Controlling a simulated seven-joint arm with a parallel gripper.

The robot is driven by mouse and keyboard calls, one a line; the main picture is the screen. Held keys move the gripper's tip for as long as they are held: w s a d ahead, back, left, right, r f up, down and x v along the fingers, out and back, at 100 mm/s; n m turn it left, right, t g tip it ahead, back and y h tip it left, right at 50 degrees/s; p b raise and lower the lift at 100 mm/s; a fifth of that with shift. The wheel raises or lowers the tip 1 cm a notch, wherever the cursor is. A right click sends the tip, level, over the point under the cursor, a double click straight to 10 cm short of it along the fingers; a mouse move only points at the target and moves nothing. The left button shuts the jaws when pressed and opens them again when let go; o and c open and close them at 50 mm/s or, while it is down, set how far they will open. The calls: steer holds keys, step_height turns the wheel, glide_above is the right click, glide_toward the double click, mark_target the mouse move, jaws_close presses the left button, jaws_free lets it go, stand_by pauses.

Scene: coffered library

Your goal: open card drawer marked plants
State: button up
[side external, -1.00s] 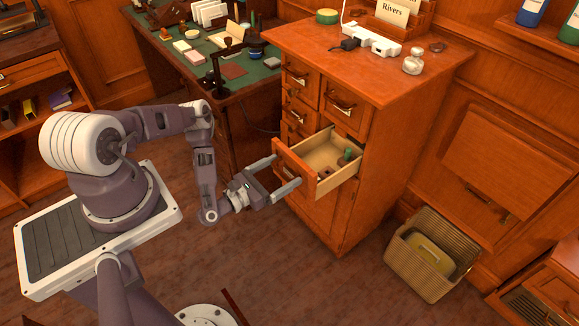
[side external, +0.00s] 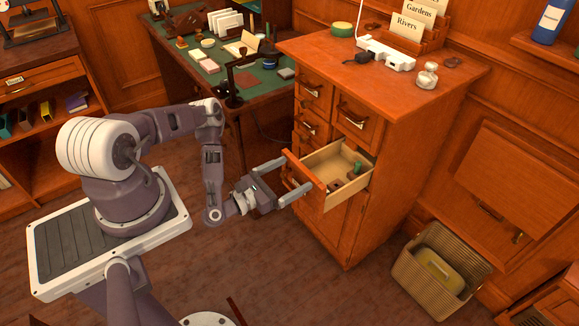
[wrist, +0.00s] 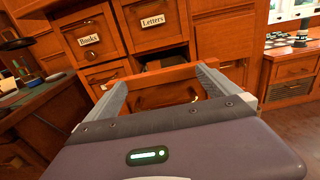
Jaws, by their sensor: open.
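A wooden card cabinet (side external: 345,215) stands right of my arm. One of its drawers (side external: 335,196) is pulled out, showing a pale inside with a small green item (side external: 357,168) and darker small items. In the wrist view the front of this open drawer (wrist: 150,98), with its dark handle, is below the drawer marked Letters (wrist: 155,35). I cannot read a label on it, and no Plants label is readable. My gripper (side external: 297,175) is open, its fingers on either side of the drawer front; contact is unclear. It also shows in the wrist view (wrist: 160,78).
A drawer marked Books (wrist: 92,42) is shut. A wicker basket (side external: 405,270) stands at right. A green-topped desk (side external: 265,90) is behind.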

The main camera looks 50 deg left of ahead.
step_height(320, 180, up, 7)
steer(key=shift+f, duration=0.15)
steer(key=shift+c, duration=0.4)
